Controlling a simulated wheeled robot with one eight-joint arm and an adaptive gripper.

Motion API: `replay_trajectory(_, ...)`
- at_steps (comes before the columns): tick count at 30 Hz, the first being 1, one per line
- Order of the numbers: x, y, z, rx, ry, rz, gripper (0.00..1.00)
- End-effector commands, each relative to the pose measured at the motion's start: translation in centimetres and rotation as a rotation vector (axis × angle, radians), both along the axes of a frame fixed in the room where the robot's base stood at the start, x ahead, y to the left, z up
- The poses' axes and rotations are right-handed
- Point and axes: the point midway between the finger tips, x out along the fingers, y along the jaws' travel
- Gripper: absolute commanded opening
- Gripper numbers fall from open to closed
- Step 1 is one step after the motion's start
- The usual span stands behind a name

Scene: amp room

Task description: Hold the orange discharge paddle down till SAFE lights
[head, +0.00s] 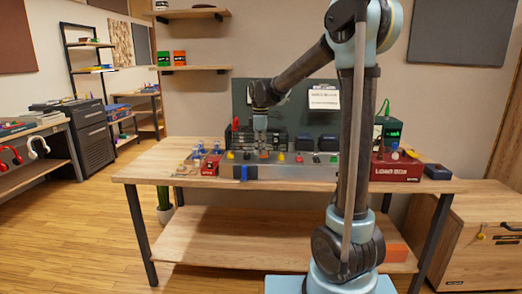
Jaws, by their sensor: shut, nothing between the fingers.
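A long grey control panel (318,172) lies along the front of the wooden bench, with several small coloured controls on top. My gripper (262,152) is shut and points straight down over the middle-left of this panel. A small orange patch shows right at the fingertips; it may be the discharge paddle, mostly hidden by my gripper. I cannot tell whether the fingertips touch it or whether it is pressed down. A yellow control (230,155) is to the left, and a red one (281,157) is just to the right. I cannot make out a SAFE light or its state.
A red box (396,172) marked with white letters and a small blue box (437,172) stand at the bench's right end. A green-lit instrument (394,135) is behind them. Small red and blue items (209,167) lie at the left. The bench top's left end (150,170) is clear.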

Motion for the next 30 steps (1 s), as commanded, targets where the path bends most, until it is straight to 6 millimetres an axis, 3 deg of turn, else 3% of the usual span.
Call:
replay_trajectory(16,-0.8,0.1,-1.5,-0.006,-0.210,0.002,0.00)
replay_trajectory(30,-0.7,0.0,-1.7,-0.007,-0.209,0.000,0.00)
